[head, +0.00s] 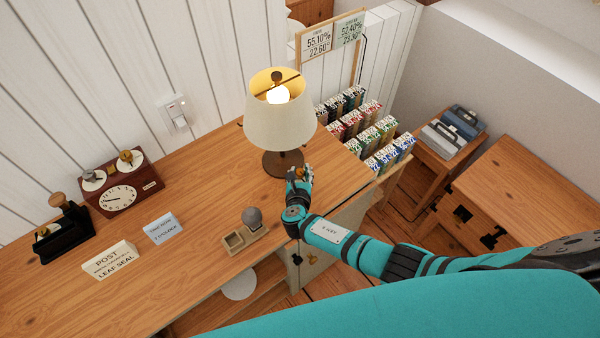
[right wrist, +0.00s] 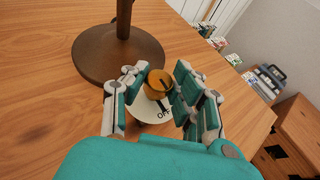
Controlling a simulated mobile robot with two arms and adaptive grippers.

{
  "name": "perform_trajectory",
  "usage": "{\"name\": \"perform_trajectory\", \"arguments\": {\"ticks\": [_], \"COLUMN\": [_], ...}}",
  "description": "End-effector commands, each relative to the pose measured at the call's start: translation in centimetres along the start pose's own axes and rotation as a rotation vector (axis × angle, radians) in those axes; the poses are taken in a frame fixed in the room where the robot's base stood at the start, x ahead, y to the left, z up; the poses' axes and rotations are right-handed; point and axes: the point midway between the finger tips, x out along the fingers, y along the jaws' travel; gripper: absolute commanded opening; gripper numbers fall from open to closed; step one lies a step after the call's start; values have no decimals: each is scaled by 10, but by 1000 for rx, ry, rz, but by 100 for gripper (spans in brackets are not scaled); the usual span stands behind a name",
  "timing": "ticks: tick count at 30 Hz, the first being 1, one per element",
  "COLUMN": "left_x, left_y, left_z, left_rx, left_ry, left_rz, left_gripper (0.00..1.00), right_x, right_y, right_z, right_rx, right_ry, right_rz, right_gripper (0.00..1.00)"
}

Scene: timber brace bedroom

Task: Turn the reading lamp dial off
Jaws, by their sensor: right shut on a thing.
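The reading lamp (head: 281,120) stands on the wooden desk with its bulb lit under a cream shade. Its round brown base (right wrist: 118,52) shows in the right wrist view. In front of the base is the lamp dial, a brass knob (right wrist: 158,84) on a white disc (right wrist: 150,112) marked "OFF". A dark pointer line shows on the knob. My right gripper (right wrist: 153,86) is shut on the knob, with fingers on both sides of it. In the head view the right gripper (head: 300,174) hides most of the dial. My left gripper is not in view.
Racks of coloured boxes (head: 365,130) stand right of the lamp. A wooden cabinet (head: 530,190) is further right.

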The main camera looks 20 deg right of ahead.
Motion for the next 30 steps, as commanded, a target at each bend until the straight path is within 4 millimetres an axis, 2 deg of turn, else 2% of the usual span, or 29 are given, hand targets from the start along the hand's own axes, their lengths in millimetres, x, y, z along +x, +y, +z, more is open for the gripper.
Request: {"name": "perform_trajectory", "arguments": {"ticks": [7,8,13,23,26,30], "left_x": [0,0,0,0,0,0], "left_y": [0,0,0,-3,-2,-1], "left_z": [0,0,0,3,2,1], "left_rx": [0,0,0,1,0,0], "left_ry": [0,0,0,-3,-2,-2], "left_rz": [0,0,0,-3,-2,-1], "left_gripper": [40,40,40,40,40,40], "right_x": [0,0,0,-2,-10,-31], "right_y": [1,0,0,0,0,0], "right_z": [2,2,2,0,0,0], "right_rx": [3,3,2,2,3,5], "right_ry": [-2,-2,-2,-1,-2,0], "right_rz": [1,1,1,2,2,2], "right_gripper": [0,29,51,51,51,51]}}
